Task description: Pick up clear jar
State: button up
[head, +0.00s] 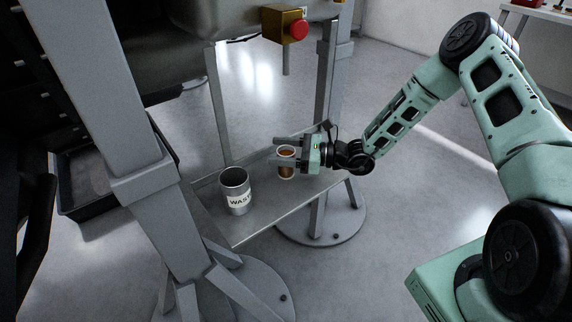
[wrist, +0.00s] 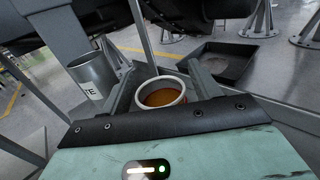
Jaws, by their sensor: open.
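The clear jar (head: 286,168) stands upright on a grey metal shelf (head: 262,213) and holds an amber-brown liquid. Its pale rim and the liquid inside also show in the wrist view (wrist: 161,92). My gripper (head: 288,152) is open at the jar, with its fingers level with the jar's upper part. In the wrist view the two fingers (wrist: 164,88) lie on either side of the jar. I cannot tell whether either finger touches it. The jar's lower part is hidden in the wrist view.
A grey metal can labelled WASTE (head: 236,191) stands left of the jar on the shelf. A red button on a yellow box (head: 291,27) hangs above. Grey support posts (head: 331,100) flank the shelf. A black tray (head: 88,180) lies at the left.

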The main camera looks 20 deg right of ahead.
jog(key=shift+w+a, duration=0.15)
jog(key=shift+a, duration=0.1)
jog(key=c, duration=1.1)
